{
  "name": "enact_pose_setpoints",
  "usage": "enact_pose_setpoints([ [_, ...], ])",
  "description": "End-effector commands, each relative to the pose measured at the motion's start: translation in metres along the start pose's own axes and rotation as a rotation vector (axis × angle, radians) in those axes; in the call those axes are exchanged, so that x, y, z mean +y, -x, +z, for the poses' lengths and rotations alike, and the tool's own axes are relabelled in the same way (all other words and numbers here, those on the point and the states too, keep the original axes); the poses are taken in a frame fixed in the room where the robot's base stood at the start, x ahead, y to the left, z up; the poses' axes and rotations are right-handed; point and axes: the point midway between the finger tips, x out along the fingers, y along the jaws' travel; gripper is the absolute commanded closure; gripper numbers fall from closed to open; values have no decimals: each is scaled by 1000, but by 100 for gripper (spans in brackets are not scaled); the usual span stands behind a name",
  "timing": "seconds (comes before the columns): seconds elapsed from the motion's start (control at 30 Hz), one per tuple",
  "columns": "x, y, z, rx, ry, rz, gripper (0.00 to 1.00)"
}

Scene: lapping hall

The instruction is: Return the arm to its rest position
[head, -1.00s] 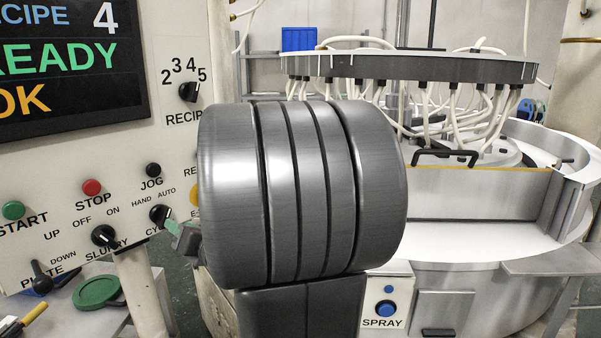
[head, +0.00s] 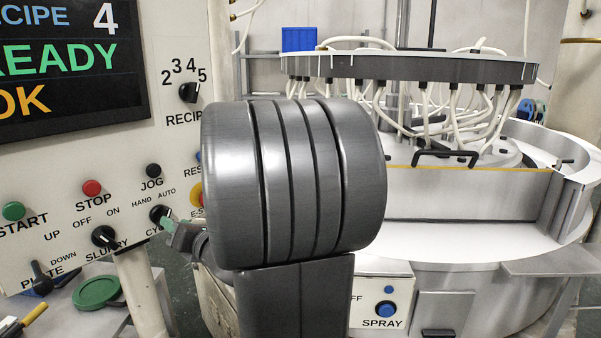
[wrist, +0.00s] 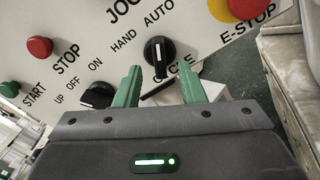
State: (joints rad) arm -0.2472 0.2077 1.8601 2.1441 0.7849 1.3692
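My gripper (wrist: 160,78) shows in the wrist view as two green fingers spread apart with nothing between them. The black CYCLE knob (wrist: 158,52), marked HAND and AUTO, lies just beyond the fingertips, and the fingers are not closed around it. In the head view my gripper (head: 172,228) is small, just right of the CYCLE knob (head: 160,215) on the control panel. My large grey arm joint fills the middle of the head view and hides part of the panel and machine.
The panel carries a screen (head: 65,60) reading READY and OK, a red STOP button (head: 92,187), a green START button (head: 13,211) and the E-STOP (wrist: 246,8). The round lapping machine (head: 470,240) stands right, with a SPRAY box (head: 383,295). A green disc (head: 97,291) lies lower left.

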Motion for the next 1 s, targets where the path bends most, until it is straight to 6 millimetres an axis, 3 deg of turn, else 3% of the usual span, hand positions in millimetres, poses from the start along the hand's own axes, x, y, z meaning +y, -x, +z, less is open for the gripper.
enact_pose_setpoints([
  [0.23, 1, -46, 0, 2, -2, 1, 64],
  [0.7, 1, -45, -2, -1, 471, 0, 64],
  [1.0, 3, -44, -1, -1, 648, 0, 64],
])
